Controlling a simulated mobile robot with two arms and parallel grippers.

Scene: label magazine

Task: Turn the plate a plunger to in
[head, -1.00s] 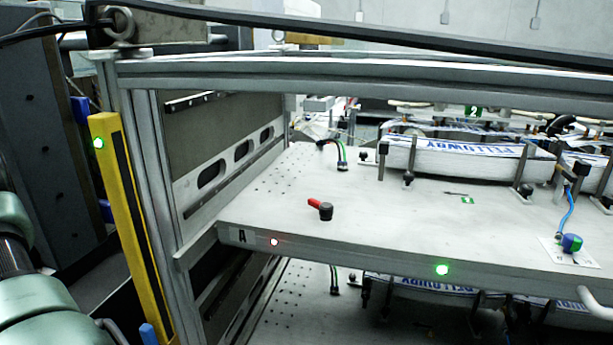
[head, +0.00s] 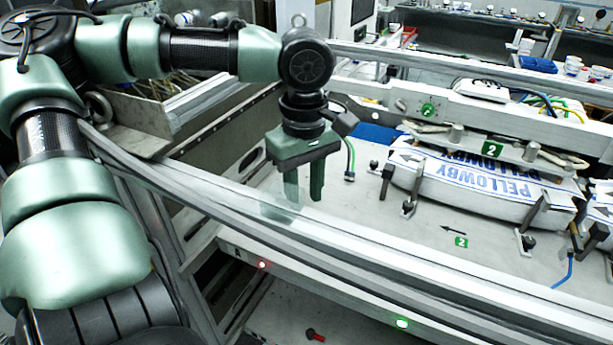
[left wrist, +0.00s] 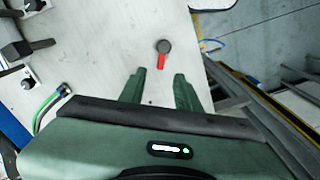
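Plate A (head: 365,215) is a pale plate with an A label on its front edge. Its plunger (left wrist: 163,47) shows in the left wrist view as a dark round knob with a red lever pointing toward my gripper. In the head view this plunger is hidden behind the rail and my gripper. My left gripper (head: 303,195) points down over the plate's left part, fingers apart and empty. In the left wrist view its fingertips (left wrist: 160,75) flank the line of the red lever, with the knob beyond them. My right gripper is not in view.
A metal rail (head: 330,235) crosses in front of the plate, close to the gripper. A white PELLOWBY bundle (head: 490,190) lies clamped at right. A green cable (head: 350,158) rises behind the gripper. A lower plate carries another red-lever plunger (head: 315,335).

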